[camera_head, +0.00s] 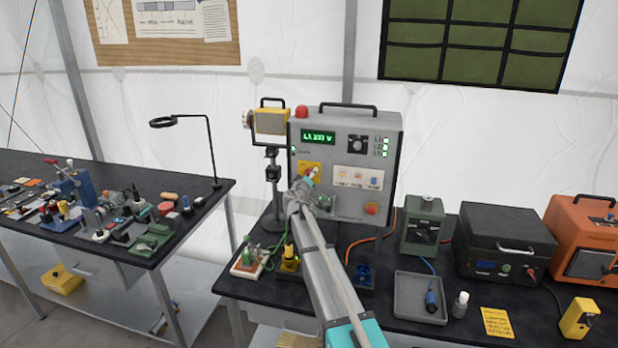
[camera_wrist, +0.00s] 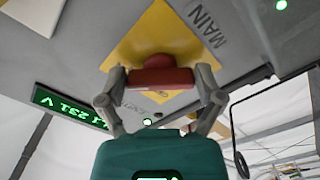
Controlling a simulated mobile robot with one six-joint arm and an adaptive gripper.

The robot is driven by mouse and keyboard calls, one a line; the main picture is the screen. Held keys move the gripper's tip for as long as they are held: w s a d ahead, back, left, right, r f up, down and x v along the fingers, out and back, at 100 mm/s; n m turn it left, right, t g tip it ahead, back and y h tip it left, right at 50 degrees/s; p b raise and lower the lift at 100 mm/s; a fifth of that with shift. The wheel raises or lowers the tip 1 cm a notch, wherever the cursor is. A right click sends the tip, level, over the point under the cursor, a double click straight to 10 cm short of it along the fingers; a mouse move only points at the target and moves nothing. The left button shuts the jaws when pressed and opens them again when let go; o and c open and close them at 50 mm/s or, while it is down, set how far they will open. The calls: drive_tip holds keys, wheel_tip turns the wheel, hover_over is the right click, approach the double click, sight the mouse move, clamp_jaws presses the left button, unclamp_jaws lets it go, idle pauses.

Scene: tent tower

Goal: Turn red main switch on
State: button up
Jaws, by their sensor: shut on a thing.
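The red main switch (camera_wrist: 160,77) is a knob with a bar handle on a yellow plate (camera_wrist: 165,30) beside the lettering "MAIN" in the wrist view. My gripper (camera_wrist: 162,84) is shut on the switch, with one finger at each end of its bar. In the head view the yellow plate (camera_head: 307,167) shows on the front of the grey control box (camera_head: 345,122). My gripper (camera_head: 310,178) is against that plate there and hides the red handle. The box's green display (camera_head: 318,137) is lit and reads a voltage near 231 V.
The box also carries a black dial (camera_head: 357,144), lit green lamps and a red button (camera_head: 371,208). A yellow lamp (camera_head: 270,121) stands close on its left. A grey tray (camera_head: 420,298) and a green unit (camera_head: 422,227) stand to the right.

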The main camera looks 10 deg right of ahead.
drive_tip(key=shift+m, duration=0.3)
drive_tip(key=o, duration=0.9)
drive_tip(key=shift+c, duration=0.2)
drive_tip(key=v, duration=1.2)
